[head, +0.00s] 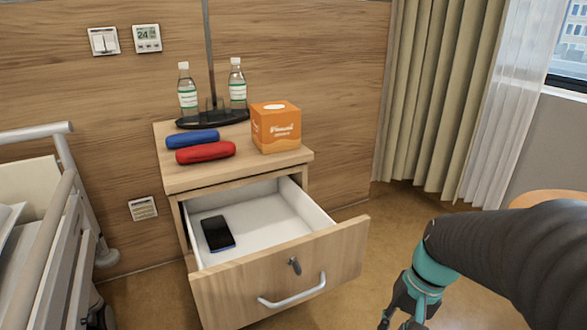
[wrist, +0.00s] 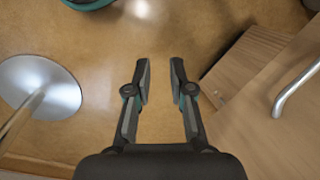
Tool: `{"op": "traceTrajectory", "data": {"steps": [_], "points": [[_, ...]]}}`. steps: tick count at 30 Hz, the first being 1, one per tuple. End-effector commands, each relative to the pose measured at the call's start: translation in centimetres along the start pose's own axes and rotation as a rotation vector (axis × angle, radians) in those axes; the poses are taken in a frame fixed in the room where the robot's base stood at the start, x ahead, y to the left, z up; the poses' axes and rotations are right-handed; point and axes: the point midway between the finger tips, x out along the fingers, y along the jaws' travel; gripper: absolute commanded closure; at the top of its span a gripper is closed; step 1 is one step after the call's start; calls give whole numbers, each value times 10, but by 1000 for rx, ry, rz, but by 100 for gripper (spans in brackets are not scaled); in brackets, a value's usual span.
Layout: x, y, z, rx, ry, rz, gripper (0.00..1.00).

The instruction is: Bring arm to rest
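My gripper (wrist: 160,82) is in the wrist view, its two fingers apart with only bare floor between them. In the head view, my dark arm with teal bands comes in from the right, and the gripper hangs low at the bottom edge, right of the open drawer (head: 325,205). The fingertips are cut off there. My gripper touches nothing that I can see. The drawer front also shows at the right of the wrist view (wrist: 262,130), beside the gripper, with its metal handle.
The bedside cabinet (head: 235,178) holds a blue case (head: 193,139), a red case (head: 206,152), an orange tissue box (head: 276,128) and two bottles on a black tray (head: 212,119). A phone (head: 218,233) lies in the drawer. A bed (head: 45,230) stands left. A round metal base (wrist: 38,85) is on the floor.

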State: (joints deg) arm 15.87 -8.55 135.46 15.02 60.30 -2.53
Motion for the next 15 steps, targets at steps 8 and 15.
{"op": "traceTrajectory", "data": {"steps": [8,15], "points": [[-58,-5,25,-195,300,142,78],[-101,-19,57,-346,482,175,78]]}}
